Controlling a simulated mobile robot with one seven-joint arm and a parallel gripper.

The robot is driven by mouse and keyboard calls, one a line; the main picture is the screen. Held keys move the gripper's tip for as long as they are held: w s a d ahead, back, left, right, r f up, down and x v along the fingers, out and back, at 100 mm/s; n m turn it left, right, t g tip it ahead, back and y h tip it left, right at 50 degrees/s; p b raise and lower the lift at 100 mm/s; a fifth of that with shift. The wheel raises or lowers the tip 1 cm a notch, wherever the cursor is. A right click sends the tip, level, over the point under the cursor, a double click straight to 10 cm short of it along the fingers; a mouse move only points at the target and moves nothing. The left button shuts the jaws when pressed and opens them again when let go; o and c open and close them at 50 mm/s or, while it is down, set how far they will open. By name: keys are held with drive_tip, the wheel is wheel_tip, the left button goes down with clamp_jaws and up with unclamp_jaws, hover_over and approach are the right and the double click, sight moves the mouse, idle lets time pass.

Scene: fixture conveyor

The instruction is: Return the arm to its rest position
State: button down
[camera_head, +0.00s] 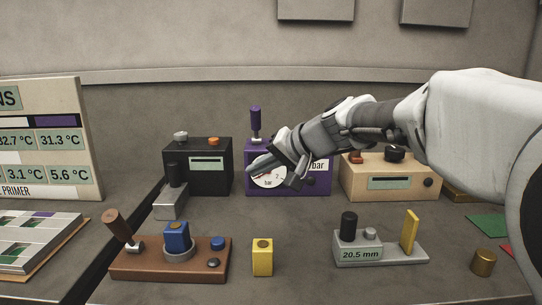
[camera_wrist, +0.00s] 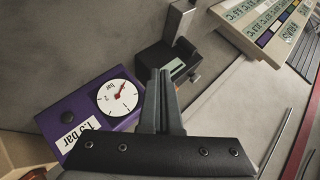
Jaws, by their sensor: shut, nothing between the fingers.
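My gripper (camera_head: 256,166) reaches in from the right in the head view, in front of the purple box, with its fingers pointing left. In the wrist view my gripper (camera_wrist: 158,74) shows its two fingers together, with nothing between them. The purple box (camera_head: 286,188) has a round dial, a purple lever on top and a label ending in "bar"; my gripper hides part of it. In the wrist view the purple box (camera_wrist: 62,108) is at the left, its label reading 1.3 bar. My gripper appears clear of the table.
A black box (camera_head: 198,180) stands left of the purple one, a beige box (camera_head: 385,190) right. In front are a brown fixture (camera_head: 150,268) with a blue block, a yellow block (camera_head: 262,258), a grey 20.5 mm gauge (camera_head: 380,262) and a brass cylinder (camera_head: 484,263). A sign board (camera_head: 90,135) stands left.

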drive_tip(key=s+d+f+h, duration=0.3)
drive_tip(key=s+d+f, duration=0.1)
drive_tip(key=s, duration=0.5)
drive_tip(key=s+d+f+n+g+h, duration=0.1)
drive_tip(key=s+d+f, duration=0.3)
drive_tip(key=s, duration=0.6)
drive_tip(key=s+d+f+h, duration=0.4)
drive_tip(key=s+d, duration=0.4)
drive_tip(key=s, duration=0.1)
drive_tip(key=shift+s+n+g+h, duration=0.3)
drive_tip(key=shift+n, duration=0.1)
drive_tip(key=shift+d+r, duration=0.1)
drive_tip(key=shift+r, duration=0.05)
idle(0.6)
